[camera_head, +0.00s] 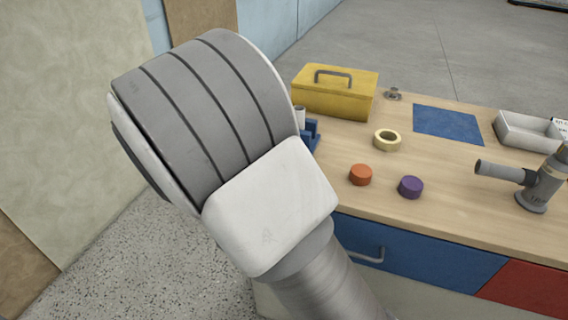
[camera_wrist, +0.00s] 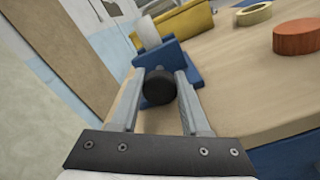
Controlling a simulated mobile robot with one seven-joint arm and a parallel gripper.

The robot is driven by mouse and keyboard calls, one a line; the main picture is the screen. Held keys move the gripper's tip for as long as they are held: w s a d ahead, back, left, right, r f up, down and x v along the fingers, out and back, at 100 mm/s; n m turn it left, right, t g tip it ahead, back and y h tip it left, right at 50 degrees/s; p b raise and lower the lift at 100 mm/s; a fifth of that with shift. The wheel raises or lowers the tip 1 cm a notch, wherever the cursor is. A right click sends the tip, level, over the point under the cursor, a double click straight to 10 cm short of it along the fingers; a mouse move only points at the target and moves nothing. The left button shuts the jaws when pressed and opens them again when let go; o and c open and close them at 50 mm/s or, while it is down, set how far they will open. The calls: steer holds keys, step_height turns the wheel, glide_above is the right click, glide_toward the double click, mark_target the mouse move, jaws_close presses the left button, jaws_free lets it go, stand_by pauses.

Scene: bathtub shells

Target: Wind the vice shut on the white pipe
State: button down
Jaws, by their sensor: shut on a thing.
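The blue vice (camera_head: 311,134) stands at the left end of the workbench, partly hidden behind my arm in the head view. It also shows in the wrist view (camera_wrist: 183,62). The white pipe (camera_head: 299,115) stands upright at the vice, and its upper part shows in the wrist view (camera_wrist: 147,33). Whether the jaws touch it I cannot tell. My gripper (camera_wrist: 160,76) is shut on a dark round knob (camera_wrist: 159,88) at the near side of the vice. My arm hides the gripper and knob in the head view.
A yellow toolbox (camera_head: 334,95) stands behind the vice. A yellow tape ring (camera_head: 387,140), an orange disc (camera_head: 361,175) and a purple disc (camera_head: 411,187) lie to the right. A blue mat (camera_head: 447,122), a grey tray (camera_head: 524,134) and a grey pipe fitting (camera_head: 540,187) are farther right.

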steer(key=shift+f+m+b, duration=0.2)
steer(key=shift+m+b, duration=1.1)
steer(key=shift+r, duration=0.1)
steer(key=shift+c, duration=1.9)
jaws_free()
steer(key=shift+s, duration=0.1)
steer(key=shift+d+f, duration=0.1)
steer(key=shift+f, duration=0.1)
steer(key=shift+r, duration=0.1)
